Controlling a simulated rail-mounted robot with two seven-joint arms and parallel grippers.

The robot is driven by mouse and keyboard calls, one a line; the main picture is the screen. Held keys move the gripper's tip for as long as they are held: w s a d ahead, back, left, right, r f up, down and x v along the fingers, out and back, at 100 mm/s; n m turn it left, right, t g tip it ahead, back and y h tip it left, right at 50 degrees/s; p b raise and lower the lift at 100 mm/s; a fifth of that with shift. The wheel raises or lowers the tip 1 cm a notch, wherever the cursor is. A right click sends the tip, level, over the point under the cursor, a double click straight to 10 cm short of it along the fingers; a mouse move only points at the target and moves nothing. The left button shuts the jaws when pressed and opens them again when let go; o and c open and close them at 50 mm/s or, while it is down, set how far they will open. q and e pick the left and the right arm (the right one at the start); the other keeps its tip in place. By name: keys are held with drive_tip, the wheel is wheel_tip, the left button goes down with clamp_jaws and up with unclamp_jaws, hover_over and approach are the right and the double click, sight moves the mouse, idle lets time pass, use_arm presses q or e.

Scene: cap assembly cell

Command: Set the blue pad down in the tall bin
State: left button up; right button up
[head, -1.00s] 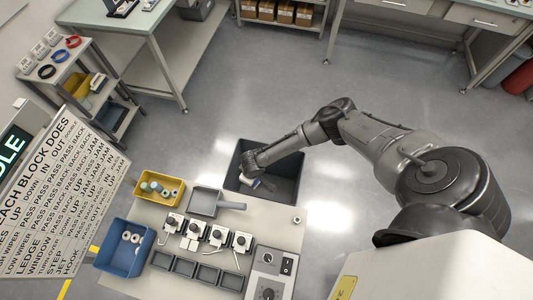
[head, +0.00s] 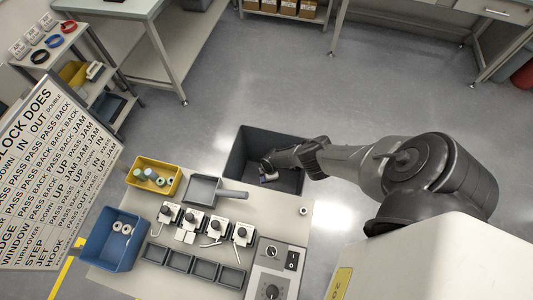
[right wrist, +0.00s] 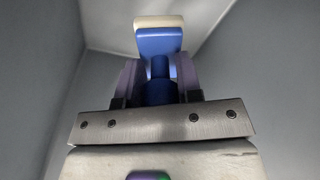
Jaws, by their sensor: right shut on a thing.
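The tall bin (head: 240,155) is a dark grey open box standing on the floor behind the table. My right gripper (head: 267,171) reaches down inside it. In the right wrist view the gripper (right wrist: 158,80) is shut on the blue pad (right wrist: 158,42), which has a blue body, a narrow blue neck and a cream layer at its far end. The bin's grey walls (right wrist: 45,75) rise on both sides of the pad there. I cannot tell whether the pad touches the bin floor. In the head view the pad is mostly hidden by the gripper. My left gripper is not in view.
The table (head: 290,225) holds a yellow bin (head: 137,183) with small parts, a grey scoop-like tray (head: 203,188), a blue bin (head: 106,252) with white rings, several small fixtures and a control box (head: 270,270). A sign board stands at left. Floor beyond the tall bin is clear.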

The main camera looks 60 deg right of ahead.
wheel_tip(320, 180, down, 7)
drive_tip(key=b, duration=0.6)
drive_tip(key=shift+s+d+r, duration=0.15)
wheel_tip(320, 180, down, 4)
drive_tip(key=b, duration=0.3)
drive_tip(key=shift+r+b, duration=0.15)
drive_tip(key=shift+b, duration=0.15)
drive_tip(key=shift+f, duration=0.2)
drive_tip(key=o, duration=1)
drive_tip(key=shift+r, duration=0.15)
